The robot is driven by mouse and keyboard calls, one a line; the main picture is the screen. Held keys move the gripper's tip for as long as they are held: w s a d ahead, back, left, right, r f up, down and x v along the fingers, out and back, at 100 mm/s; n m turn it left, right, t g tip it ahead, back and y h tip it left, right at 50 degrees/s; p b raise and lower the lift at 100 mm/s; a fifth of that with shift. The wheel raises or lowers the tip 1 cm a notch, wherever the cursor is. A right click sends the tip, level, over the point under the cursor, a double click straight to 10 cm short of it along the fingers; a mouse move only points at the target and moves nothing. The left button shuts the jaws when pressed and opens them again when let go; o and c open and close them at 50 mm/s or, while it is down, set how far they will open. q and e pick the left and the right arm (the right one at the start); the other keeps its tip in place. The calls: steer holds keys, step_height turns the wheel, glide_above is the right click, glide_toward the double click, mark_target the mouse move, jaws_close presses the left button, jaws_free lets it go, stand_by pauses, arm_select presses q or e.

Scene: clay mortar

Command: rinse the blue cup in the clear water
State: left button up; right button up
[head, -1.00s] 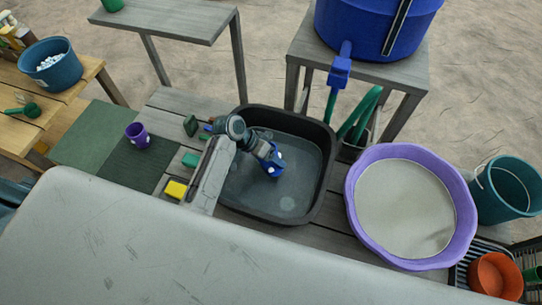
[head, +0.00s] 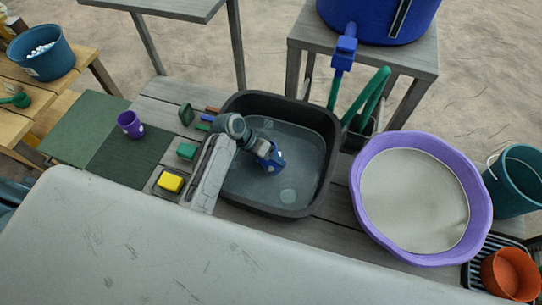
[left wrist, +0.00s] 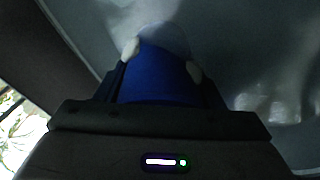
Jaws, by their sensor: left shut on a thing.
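The blue cup (head: 275,160) is in my left gripper (head: 268,154), inside the dark basin (head: 330,165) of clear water. In the left wrist view the blue cup (left wrist: 158,75) fills the gap between the two pale fingertips of the left gripper (left wrist: 162,60), which is shut on it. The cup looks tilted and low in the basin; I cannot tell how much of it is under water. My wrist and fingers hide part of it. The right gripper is not in view.
A purple tub (head: 365,215) of greyish liquid stands right of the basin. A purple cup (head: 130,124), yellow sponge (head: 171,182) and green block (head: 187,151) lie left. An orange pot (head: 510,272) is far right.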

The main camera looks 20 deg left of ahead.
arm_select(q)
steer(key=shift+f, duration=0.2)
steer(key=shift+f, duration=0.35)
stand_by(0.5)
steer(key=shift+r+p, duration=0.1)
steer(key=shift+p, duration=0.3)
